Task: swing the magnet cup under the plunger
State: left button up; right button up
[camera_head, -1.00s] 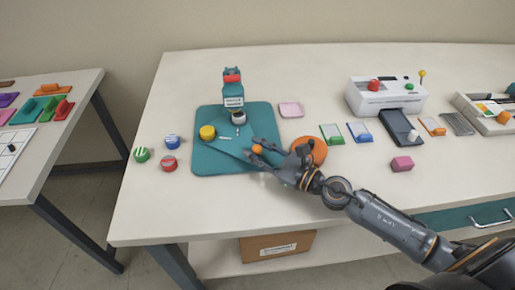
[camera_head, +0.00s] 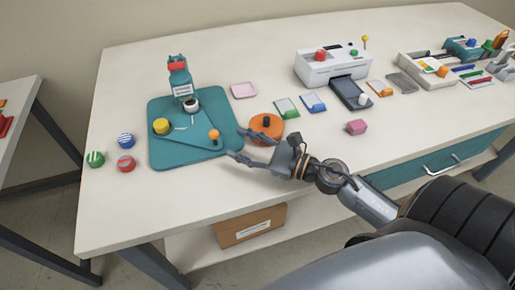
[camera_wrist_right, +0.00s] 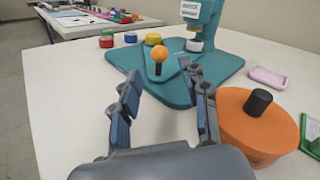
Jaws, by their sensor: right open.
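The teal press stands on a teal base plate (camera_head: 165,148), with a red-topped column (camera_head: 178,72). A pale cup with a dark rim (camera_head: 191,105) sits below the press head. A yellow cup (camera_head: 161,126) sits on the left of the swing plate; I cannot tell which cup is the magnet cup. An orange ball knob (camera_head: 214,134) stands on a dark post at the plate's front right; it also shows in the wrist view (camera_wrist_right: 153,39). My right gripper (camera_head: 236,143) is open and empty, right of the knob and apart from it, its fingers (camera_wrist_right: 163,75) pointing toward it. My left gripper is not in view.
An orange round block with a black knob (camera_head: 265,131) stands close beside my right gripper. A pink tray (camera_head: 244,90), green and blue cards, and a white laminator (camera_head: 333,66) lie beyond. Several striped round pieces (camera_head: 126,164) sit left of the plate. The front table strip is clear.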

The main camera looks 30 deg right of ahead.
jog(key=shift+v, duration=2)
